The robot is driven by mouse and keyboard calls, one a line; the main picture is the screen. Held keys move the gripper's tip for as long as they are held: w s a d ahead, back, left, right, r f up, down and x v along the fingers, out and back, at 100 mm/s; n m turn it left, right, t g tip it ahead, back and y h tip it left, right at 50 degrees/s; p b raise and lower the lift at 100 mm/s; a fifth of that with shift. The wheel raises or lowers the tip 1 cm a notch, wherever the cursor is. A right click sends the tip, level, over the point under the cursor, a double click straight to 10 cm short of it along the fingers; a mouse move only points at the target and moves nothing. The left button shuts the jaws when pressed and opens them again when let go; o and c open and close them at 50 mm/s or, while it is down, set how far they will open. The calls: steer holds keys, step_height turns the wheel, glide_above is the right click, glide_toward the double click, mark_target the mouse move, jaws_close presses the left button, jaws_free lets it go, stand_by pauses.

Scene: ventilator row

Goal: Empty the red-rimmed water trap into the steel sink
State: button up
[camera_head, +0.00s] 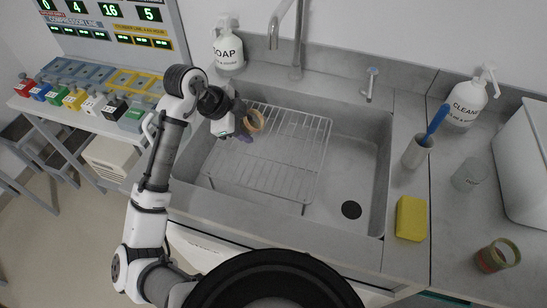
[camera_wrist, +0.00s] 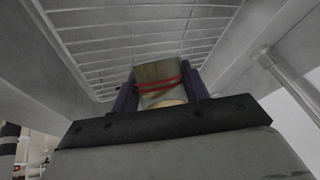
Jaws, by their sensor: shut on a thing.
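My gripper (camera_head: 243,131) is over the left part of the steel sink (camera_head: 357,165), above a wire rack. It is shut on a small cup-like water trap (camera_head: 255,121), whose round orange-tan rim shows in the head view. In the wrist view the held trap (camera_wrist: 158,80) is a greyish, see-through cup with red bands, between my two purple fingers. It appears tilted, with its round end facing out. I cannot tell whether water is in it or leaving it. The sink's dark drain (camera_head: 351,210) is at the front right of the basin, clear of the rack.
The wire rack (camera_head: 280,155) covers the basin's left part. A tap (camera_head: 298,40) rises behind it, beside a soap bottle (camera_head: 228,50). On the right counter are a yellow sponge (camera_head: 411,218), a brush holder (camera_head: 417,152), a clear cup (camera_head: 468,177) and a green-rimmed jar (camera_head: 497,255).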

steer(key=shift+y, duration=0.4)
steer(key=shift+f+b, duration=1.35)
steer(key=shift+f, duration=0.65)
steer(key=shift+r, duration=0.15)
steer(key=shift+f+m+y, duration=0.3)
steer(key=shift+f+y, duration=0.05)
steer(key=shift+y, duration=0.45)
steer(key=shift+r+t+y, duration=0.4)
steer(key=shift+t+y, duration=0.1)
steer(key=shift+y, duration=0.2)
steer(key=shift+d+f+m+y+b, duration=0.1)
steer(key=shift+f+m+y+b, duration=0.25)
steer(key=shift+y+b, duration=0.45)
steer(key=shift+s+d+r+t+y, duration=0.1)
steer(key=shift+d+r+t+y, duration=0.1)
steer(key=shift+d+y, duration=0.2)
steer(key=shift+s+d+r+t+y, duration=0.1)
steer(key=shift+d+t+y, duration=0.1)
steer(key=shift+d+y, duration=0.15)
stand_by(0.4)
steer(key=shift+d+f+m+y+b, duration=0.2)
steer(key=shift+f+y+b, duration=0.25)
steer(key=shift+y+b, duration=0.4)
stand_by(0.8)
steer(key=shift+r+t, duration=0.1)
steer(key=shift+t, duration=0.2)
